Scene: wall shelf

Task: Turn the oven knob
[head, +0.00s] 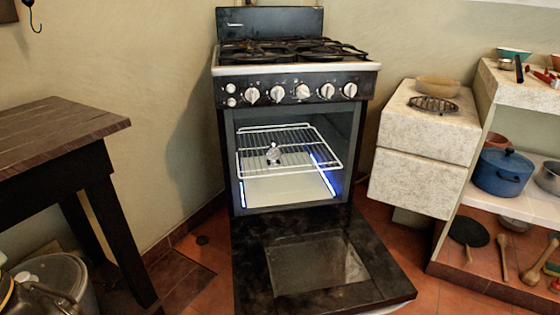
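The oven (226,150) stands against the wall in the middle of the head view, with its black door (380,260) folded down open. Several white knobs sit in a row on its dark front panel, under the cooktop. They run from the leftmost knob (251,95) through the middle knob (303,91) to the rightmost knob (350,90). Two small round white buttons (231,95) are at the panel's left end. I cannot tell which knob is the oven's. My gripper is not in view, and nothing covers the knobs.
The open door juts out low over the tiled floor. Inside the lit oven, a small object (273,153) is on the wire rack (300,160). A dark wooden table (55,140) stands left. A stone-like cabinet (425,145) and shelves with a blue pot (500,172) stand right.

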